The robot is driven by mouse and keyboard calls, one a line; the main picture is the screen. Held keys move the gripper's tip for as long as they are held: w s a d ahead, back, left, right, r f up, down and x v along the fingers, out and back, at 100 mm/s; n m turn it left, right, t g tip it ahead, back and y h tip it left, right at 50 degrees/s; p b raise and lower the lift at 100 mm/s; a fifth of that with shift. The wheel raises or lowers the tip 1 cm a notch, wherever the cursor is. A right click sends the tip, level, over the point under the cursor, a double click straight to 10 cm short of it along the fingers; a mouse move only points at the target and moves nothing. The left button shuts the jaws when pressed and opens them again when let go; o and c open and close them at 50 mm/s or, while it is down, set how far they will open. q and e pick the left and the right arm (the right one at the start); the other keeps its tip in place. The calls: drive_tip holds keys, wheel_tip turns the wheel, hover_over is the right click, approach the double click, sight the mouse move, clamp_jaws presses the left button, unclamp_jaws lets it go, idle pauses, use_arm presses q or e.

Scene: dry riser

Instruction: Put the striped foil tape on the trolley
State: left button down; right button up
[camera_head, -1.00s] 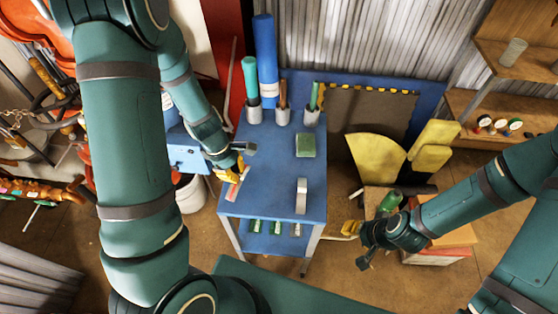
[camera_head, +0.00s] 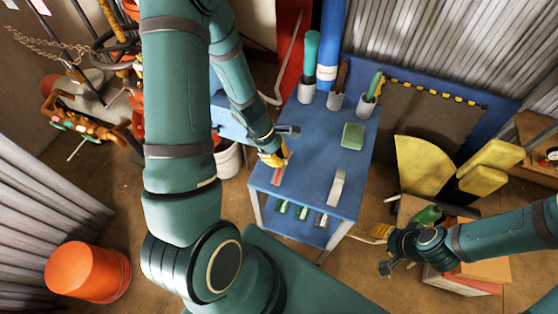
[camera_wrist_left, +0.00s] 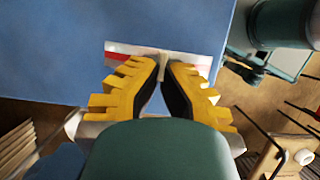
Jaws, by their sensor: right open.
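The blue trolley (camera_head: 308,172) stands in the middle of the head view. The striped foil tape (camera_head: 277,176), a flat red and pale strip, is at the left edge of its top. My left gripper (camera_head: 275,157) is at the tape. In the left wrist view, its yellow fingers (camera_wrist_left: 163,72) are close together on the pale middle of the tape (camera_wrist_left: 122,53), whose ends stick out on both sides. I cannot tell whether the tape touches the blue top. My right gripper (camera_head: 383,250) is open to the right of the trolley, with nothing seen in it.
A green block (camera_head: 353,136), a pale grey piece (camera_head: 337,187) and several holders with tools stand on the trolley top. Small green-labelled items (camera_head: 302,212) lie on the lower shelf. An orange bucket (camera_head: 88,271) is at the lower left. The middle of the top is clear.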

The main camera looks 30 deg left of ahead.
use_arm(q)
drive_tip(key=shift+f, duration=0.6)
drive_tip(key=shift+f, duration=0.15)
drive_tip(key=c, duration=1.1)
unclamp_jaws()
drive_tip(key=shift+c, duration=0.2)
